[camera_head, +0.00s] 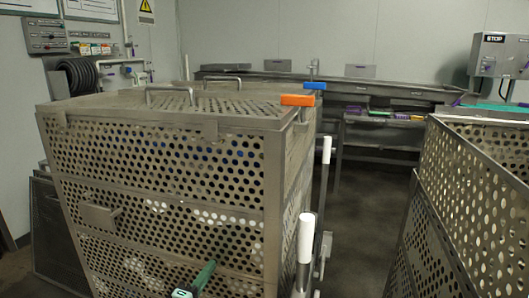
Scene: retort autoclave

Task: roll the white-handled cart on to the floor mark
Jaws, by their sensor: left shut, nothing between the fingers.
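Two upright posts with white grips, the near white handle (305,238) and the farther white handle (326,150), stand along the right side of a large perforated metal basket (160,150). The cart base under them is mostly hidden or below the picture. My left gripper (206,270) seems to be the narrow dark green piece at the bottom edge, in front of the basket's near face. It is shut and empty, apart from the white handles; I cannot tell whether it touches the basket. My right gripper is not in view. No floor mark can be made out.
Another perforated basket (480,180) stands at the right. Dark floor (365,215) shows as an open lane between the baskets. A metal bench (385,135) crosses the back. A control box with a stop sign (495,55) is at the back right, and a coiled hose (78,76) at the left.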

